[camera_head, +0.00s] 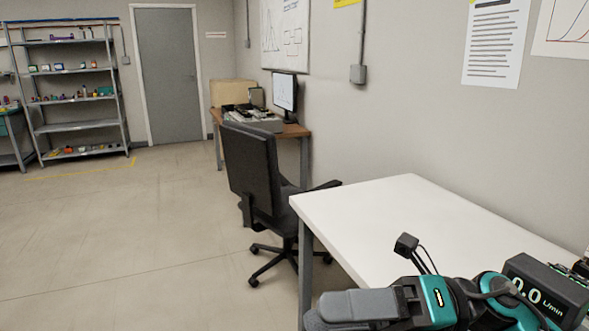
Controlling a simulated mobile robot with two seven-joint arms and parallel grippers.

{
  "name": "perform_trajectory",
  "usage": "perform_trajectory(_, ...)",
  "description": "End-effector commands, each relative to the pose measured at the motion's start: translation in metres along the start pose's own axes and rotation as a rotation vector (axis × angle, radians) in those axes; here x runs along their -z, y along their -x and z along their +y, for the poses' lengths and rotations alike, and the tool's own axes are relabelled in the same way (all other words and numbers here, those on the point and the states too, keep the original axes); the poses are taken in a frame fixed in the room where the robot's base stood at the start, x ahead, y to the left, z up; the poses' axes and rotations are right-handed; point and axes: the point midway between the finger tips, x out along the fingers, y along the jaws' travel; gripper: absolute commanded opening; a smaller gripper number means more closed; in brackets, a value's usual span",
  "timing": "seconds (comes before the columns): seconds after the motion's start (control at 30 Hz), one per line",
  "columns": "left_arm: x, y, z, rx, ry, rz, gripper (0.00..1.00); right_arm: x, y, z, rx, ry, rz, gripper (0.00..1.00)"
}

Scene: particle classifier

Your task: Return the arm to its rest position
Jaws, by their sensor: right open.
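My right arm comes in from the lower right corner, with grey and teal links. My right gripper (335,308) is at the bottom edge, in front of the white table's near edge. Its grey fingers point left, it is open, and I see nothing held in it. The lower part of the gripper is cut off by the frame. My left gripper is not in view.
A white table (430,210) fills the right. A dark device reading 0.0 L/min (545,290) stands at lower right, close to my arm. A black office chair (252,170) stands beyond the table. The floor (120,240) at left is clear.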

Motion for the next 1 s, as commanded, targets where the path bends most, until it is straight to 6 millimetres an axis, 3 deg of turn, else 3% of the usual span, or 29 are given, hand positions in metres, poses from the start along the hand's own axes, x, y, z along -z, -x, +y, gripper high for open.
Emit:
perform_trajectory(0.07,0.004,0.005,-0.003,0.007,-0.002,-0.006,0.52,-0.020,0.003,0.000,-0.117,-0.180,-0.229,0.63)
perform_trajectory(0.17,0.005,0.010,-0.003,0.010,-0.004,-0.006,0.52,-0.042,0.022,-0.018,-0.226,-0.414,-0.520,0.63)
perform_trajectory(0.27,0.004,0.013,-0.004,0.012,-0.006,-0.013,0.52,-0.049,0.054,-0.054,-0.302,-0.670,-0.815,0.63)
perform_trajectory(0.33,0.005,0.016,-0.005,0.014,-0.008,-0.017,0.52,-0.039,0.080,-0.087,-0.335,-0.859,-1.021,0.63)
perform_trajectory(0.47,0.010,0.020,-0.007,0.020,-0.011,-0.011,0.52,0.014,0.124,-0.153,-0.358,-1.226,-1.392,0.63)
perform_trajectory(0.6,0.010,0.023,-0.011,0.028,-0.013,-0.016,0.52,0.093,0.151,-0.202,-0.337,-1.548,-1.693,0.63)
perform_trajectory(0.7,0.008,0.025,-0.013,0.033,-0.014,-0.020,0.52,0.141,0.158,-0.220,-0.316,-1.712,-1.834,0.63)
perform_trajectory(0.8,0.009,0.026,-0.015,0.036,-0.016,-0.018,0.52,0.174,0.160,-0.228,-0.298,-1.816,-1.919,0.63)
perform_trajectory(1.0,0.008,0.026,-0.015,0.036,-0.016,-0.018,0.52,0.193,0.161,-0.232,-0.286,-1.877,-1.968,0.63)
